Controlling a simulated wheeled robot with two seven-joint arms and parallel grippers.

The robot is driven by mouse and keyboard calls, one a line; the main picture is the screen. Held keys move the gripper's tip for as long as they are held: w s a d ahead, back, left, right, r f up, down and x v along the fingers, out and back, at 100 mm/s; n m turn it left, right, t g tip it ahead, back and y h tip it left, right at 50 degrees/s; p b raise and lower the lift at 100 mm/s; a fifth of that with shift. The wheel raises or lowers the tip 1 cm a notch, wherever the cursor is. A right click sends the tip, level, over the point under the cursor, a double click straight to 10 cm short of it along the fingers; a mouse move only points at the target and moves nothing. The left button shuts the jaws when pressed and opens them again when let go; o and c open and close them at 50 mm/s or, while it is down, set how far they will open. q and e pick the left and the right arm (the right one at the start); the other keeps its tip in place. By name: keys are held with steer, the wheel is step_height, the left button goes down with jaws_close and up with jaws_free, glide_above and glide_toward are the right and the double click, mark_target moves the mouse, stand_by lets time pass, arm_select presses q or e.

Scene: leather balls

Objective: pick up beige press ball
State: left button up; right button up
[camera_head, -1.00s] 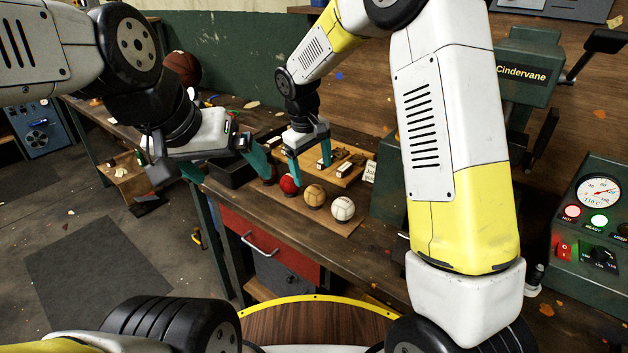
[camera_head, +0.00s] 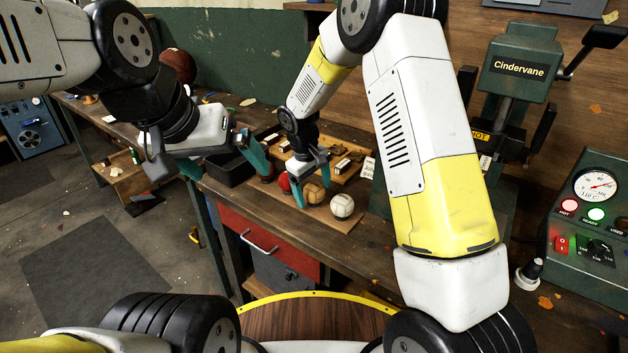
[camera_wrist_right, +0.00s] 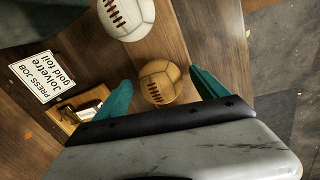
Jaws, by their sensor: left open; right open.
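The beige press ball (camera_head: 314,192) is a tan leather ball with dark stitching. It lies on a board near the front of the workbench, between a red ball (camera_head: 284,183) and a white ball (camera_head: 342,206). My right gripper (camera_head: 311,184) is open and low at the beige ball. In the right wrist view the beige ball (camera_wrist_right: 160,82) shows between the two open teal fingers, with nothing visibly gripped. The white ball (camera_wrist_right: 127,13) is beyond it. My left gripper (camera_head: 225,168) is open and empty, above the bench's left front edge.
A wooden tray with foil-stamping pieces (camera_head: 350,160) lies behind the balls. A sign reading "PRESS JOB" (camera_wrist_right: 45,75) stands close by. A black bin (camera_head: 232,170) is left of the balls. A green press (camera_head: 515,80) and control box (camera_head: 590,235) stand right.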

steer(key=c, duration=1.5)
